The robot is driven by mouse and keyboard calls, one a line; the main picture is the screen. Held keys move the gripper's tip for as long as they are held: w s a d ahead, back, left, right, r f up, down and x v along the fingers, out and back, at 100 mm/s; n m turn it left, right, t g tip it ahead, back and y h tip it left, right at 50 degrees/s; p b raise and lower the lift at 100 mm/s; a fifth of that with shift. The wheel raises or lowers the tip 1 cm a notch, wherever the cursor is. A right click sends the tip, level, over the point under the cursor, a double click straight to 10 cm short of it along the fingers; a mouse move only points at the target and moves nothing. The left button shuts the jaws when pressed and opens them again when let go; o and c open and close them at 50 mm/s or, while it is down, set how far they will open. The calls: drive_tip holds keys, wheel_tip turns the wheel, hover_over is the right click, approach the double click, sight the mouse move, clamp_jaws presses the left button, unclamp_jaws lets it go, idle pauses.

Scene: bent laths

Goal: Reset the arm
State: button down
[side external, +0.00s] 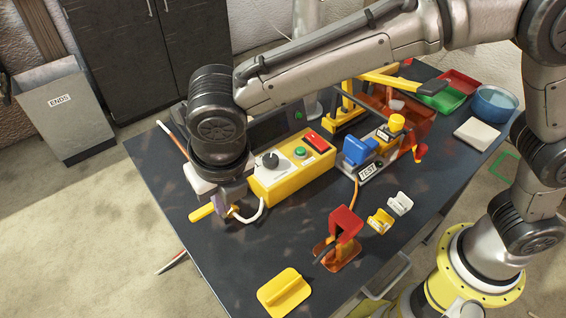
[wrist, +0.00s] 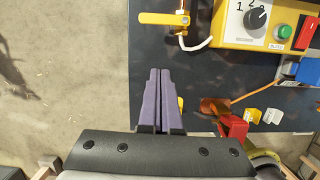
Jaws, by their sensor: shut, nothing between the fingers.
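My gripper (side external: 226,203) hangs above the left part of the dark table (side external: 220,268), beside the yellow control box (side external: 290,180). In the wrist view its purple fingers (wrist: 159,75) are together, with nothing between them. A yellow lever or clamp handle (wrist: 164,18) lies just beyond the fingertips in the wrist view. In the side view this handle (side external: 202,212) is partly hidden behind the gripper. Whether the fingers touch anything below them cannot be told.
A blue-and-yellow test fixture (side external: 362,150) stands right of the control box. A red block on an orange base (side external: 345,222), small yellow and white clips (side external: 380,221), and a yellow plate (side external: 285,292) sit nearer. Coloured trays (side external: 442,98) and a blue bowl (side external: 493,102) are behind.

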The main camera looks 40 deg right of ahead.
drive_tip(key=w+d+r+m+t, duration=0.2)
drive_tip(key=w+d+r+m, duration=0.25)
drive_tip(key=d+r, duration=0.7)
drive_tip(key=s+d+r+m, duration=0.1)
drive_tip(key=s+d+m, duration=0.15)
drive_tip(key=d, duration=0.45)
drive_tip(key=s+d+r+m, duration=0.2)
drive_tip(key=d+m, duration=0.2)
drive_tip(key=d, duration=0.4)
drive_tip(key=s+d+f+m+t, duration=0.1)
drive_tip(key=s+d+m, duration=0.7)
drive_tip(key=s+m, duration=0.1)
drive_tip(key=s+f+m, duration=0.7)
drive_tip(key=s+m, duration=0.1)
drive_tip(key=m, duration=0.7)
drive_tip(key=shift+d+m, duration=0.3)
drive_tip(key=shift+d, duration=0.1)
drive_tip(key=shift+f, duration=0.1)
